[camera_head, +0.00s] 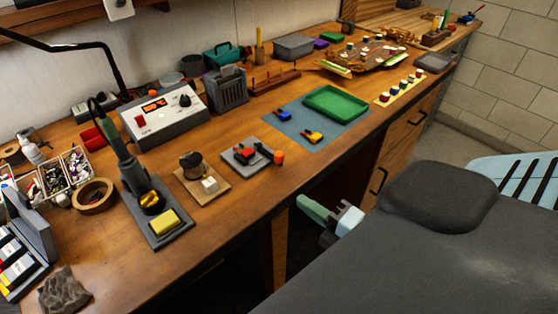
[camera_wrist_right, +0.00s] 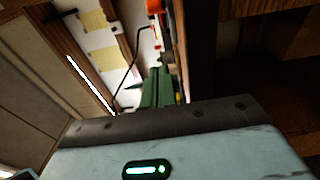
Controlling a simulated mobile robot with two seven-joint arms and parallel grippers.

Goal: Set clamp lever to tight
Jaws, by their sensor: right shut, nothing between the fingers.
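A small grey fixture plate (camera_head: 240,163) lies on the workbench near its front edge, with red and black clamp-like parts on it. A short dark lever with an orange end (camera_head: 278,157) sticks out at its right side and looks like the clamp lever; its exact setting is too small to read. My right gripper (camera_head: 304,203) is in front of the bench edge, right of and nearer than the fixture, apart from it. Its green fingers, also in the right wrist view (camera_wrist_right: 157,86), are shut and empty. My left gripper is not in view.
A blue mat (camera_head: 285,125) with a green tray (camera_head: 337,103) and small connectors lies right of the fixture. A spool on a wooden base (camera_head: 203,190) and a soldering iron stand (camera_head: 170,235) are to its left. The bench's front edge lies between gripper and fixture.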

